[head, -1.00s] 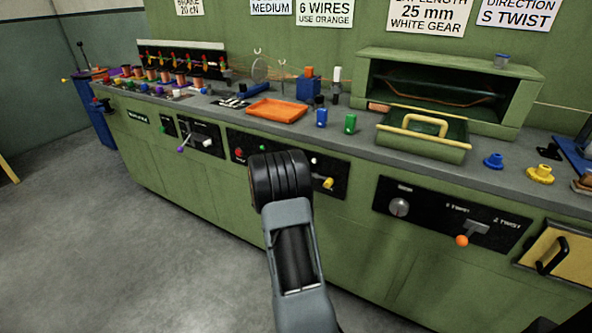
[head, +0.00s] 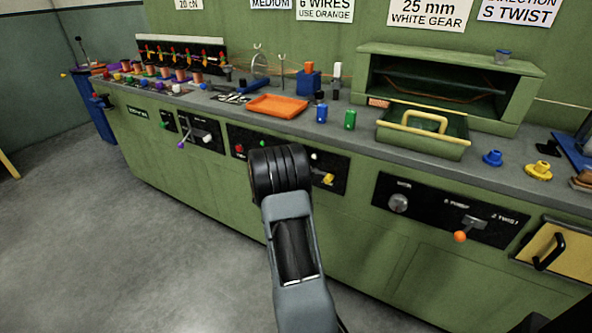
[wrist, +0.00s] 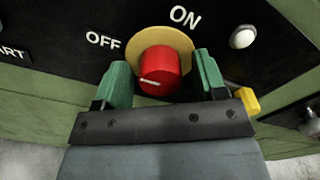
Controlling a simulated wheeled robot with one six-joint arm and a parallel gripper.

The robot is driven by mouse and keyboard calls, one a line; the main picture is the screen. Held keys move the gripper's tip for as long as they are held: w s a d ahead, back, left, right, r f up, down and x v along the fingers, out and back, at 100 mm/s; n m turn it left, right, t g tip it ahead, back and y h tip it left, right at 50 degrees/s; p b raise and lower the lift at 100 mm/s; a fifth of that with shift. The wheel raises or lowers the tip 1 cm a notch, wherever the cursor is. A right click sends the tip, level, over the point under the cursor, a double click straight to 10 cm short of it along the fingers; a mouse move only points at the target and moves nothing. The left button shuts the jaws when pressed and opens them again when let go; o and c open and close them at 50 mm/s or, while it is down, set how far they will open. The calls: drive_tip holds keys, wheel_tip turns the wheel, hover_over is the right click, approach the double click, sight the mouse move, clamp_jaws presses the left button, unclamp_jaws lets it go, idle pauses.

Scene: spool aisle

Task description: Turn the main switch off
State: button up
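The main switch is a red round knob (wrist: 163,72) on a yellow round plate (wrist: 166,40), set in a black panel and seen in the wrist view. OFF is printed at its upper left and ON at its upper right. A white line on the knob's face points left, nearer the OFF side. My gripper (wrist: 165,85) has its two green fingers on either side of the knob, with narrow gaps showing; I cannot see any contact. In the head view my arm hides the knob and the gripper fingers in front of the black panel (head: 236,140).
A white button (wrist: 243,37) and a yellow handle (wrist: 246,102) are right of the knob. In the head view, an orange tray (head: 277,107) and a green tray with yellow handle (head: 425,139) are on the bench. The floor at left (head: 90,230) is clear.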

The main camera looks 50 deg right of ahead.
drive_tip(key=shift+o, duration=0.2)
drive_tip(key=p+v, duration=0.2)
drive_tip(key=v, duration=1.1)
drive_tip(key=shift+a, duration=0.4)
drive_tip(key=shift+s, duration=0.1)
